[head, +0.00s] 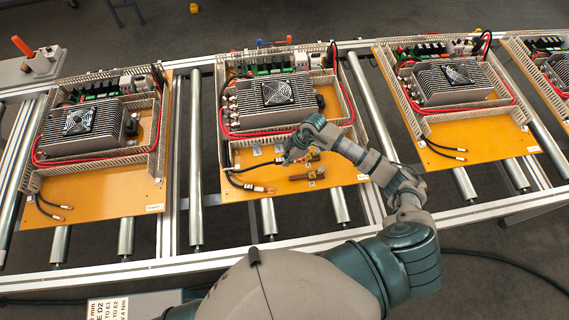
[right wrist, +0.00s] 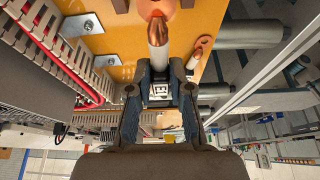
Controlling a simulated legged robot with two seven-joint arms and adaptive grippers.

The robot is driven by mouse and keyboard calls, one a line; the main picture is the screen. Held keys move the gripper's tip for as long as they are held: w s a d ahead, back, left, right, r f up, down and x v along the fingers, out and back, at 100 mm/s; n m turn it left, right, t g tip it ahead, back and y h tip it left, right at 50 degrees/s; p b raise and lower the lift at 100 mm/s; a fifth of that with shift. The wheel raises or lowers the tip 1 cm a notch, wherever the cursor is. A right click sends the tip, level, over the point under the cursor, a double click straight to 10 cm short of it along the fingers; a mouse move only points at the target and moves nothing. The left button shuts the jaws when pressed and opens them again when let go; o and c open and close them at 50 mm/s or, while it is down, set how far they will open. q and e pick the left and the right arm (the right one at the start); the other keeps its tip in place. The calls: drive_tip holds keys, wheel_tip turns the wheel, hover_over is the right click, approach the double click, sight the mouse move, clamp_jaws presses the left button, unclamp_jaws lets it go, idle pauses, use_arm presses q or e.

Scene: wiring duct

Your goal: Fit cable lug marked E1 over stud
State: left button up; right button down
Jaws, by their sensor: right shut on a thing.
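My right gripper (head: 288,160) is over the front part of the middle orange panel (head: 215,184). In the right wrist view its two fingers (right wrist: 160,75) are shut on a cable with a white sleeve (right wrist: 158,57). A copper lug (right wrist: 157,31) sticks out beyond the fingertips. A tag shows between the fingers, but I cannot read E1 on it for certain. The lug's tip is in front of a copper-coloured part (right wrist: 160,6) at the picture's top edge. I cannot make out the stud or whether the lug touches it. My left gripper is not in view.
A second cable lug (head: 262,189) lies free on the panel; it shows in the right wrist view (right wrist: 197,52). Brass-coloured terminal pieces (head: 316,170) are right of the gripper. Slotted wiring duct (head: 225,135) and a finned unit (head: 275,105) stand behind. Similar panels flank this one on rollers.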

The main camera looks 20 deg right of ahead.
drive_tip(key=shift+n, duration=0.3)
drive_tip(key=shift+w+d+r+b, duration=0.25)
drive_tip(key=shift+w+d, duration=0.7)
drive_tip(key=shift+w, duration=0.05)
drive_tip(key=shift+w+d+r+b, duration=0.25)
drive_tip(key=shift+w+d, duration=0.7)
drive_tip(key=shift+w, duration=0.05)
drive_tip(key=shift+f+b, duration=1.3)
drive_tip(key=shift+f, duration=1.6)
drive_tip(key=shift+r+p, duration=0.1)
drive_tip(key=shift+p, duration=0.35)
drive_tip(key=shift+p, duration=0.35)
